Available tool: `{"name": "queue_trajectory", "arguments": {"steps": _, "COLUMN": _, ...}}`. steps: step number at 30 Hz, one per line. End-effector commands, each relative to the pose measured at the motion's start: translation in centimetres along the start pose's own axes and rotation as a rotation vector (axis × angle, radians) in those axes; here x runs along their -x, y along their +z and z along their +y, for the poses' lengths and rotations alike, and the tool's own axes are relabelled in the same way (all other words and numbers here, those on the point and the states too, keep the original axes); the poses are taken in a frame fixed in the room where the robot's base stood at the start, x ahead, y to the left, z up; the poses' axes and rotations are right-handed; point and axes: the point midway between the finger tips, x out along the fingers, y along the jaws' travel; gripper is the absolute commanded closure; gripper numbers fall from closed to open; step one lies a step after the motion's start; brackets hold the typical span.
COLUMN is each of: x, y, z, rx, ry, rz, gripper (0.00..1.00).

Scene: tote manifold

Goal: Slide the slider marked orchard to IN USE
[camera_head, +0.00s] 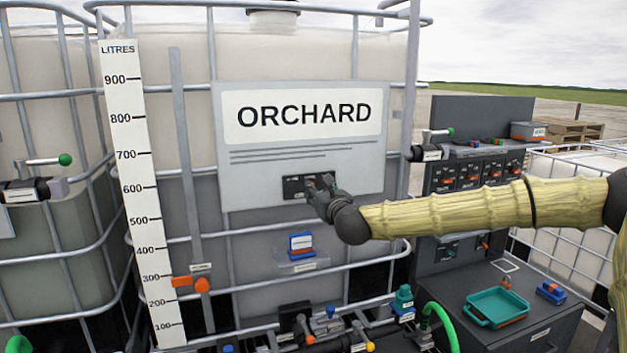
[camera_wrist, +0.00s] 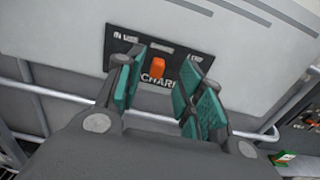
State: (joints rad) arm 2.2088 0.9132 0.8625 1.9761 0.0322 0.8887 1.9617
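The slider is a small orange knob (camera_wrist: 158,67) on a black plate (camera_wrist: 117,46) on the tank's white ORCHARD sign. In the wrist view the knob stands near the plate's middle, above lettering of which "CHAR" shows. A small label at the plate's upper left seems to end in "USE"; the upper right label is too blurred to read. In the head view the plate (camera_head: 292,188) is partly hidden by my gripper (camera_head: 325,184). My gripper is open, its teal-padded fingers (camera_wrist: 163,70) on either side of the knob in the wrist view. I cannot tell whether they touch it.
The ORCHARD sign (camera_head: 360,166) hangs on a caged white tank with metal bars (camera_head: 230,236) around it. A small shelf with a blue and red object (camera_head: 301,243) is below. A dark cabinet (camera_head: 540,318) with a teal tray (camera_head: 497,307) stands at right.

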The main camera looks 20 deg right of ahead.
Motion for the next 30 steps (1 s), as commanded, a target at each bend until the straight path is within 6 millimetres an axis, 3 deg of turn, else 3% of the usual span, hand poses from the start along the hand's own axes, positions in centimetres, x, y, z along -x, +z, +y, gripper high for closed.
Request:
{"name": "queue_trajectory", "arguments": {"steps": 9, "x": -3.4, "y": 0.1, "z": 0.1, "rx": 0.001, "ry": 0.000, "rz": 0.001, "gripper": 0.62}}
{"name": "queue_trajectory", "arguments": {"steps": 21, "x": -4.0, "y": -0.1, "z": 0.0, "rx": 0.001, "ry": 0.001, "rz": 0.001, "gripper": 0.62}}
{"name": "queue_trajectory", "arguments": {"steps": 27, "x": -4.0, "y": -0.1, "z": 0.0, "rx": 0.001, "ry": 0.001, "rz": 0.001, "gripper": 0.97}}
{"name": "queue_trajectory", "arguments": {"steps": 30, "x": -4.0, "y": -0.1, "z": 0.0, "rx": 0.001, "ry": 0.001, "rz": 0.001, "gripper": 1.00}}
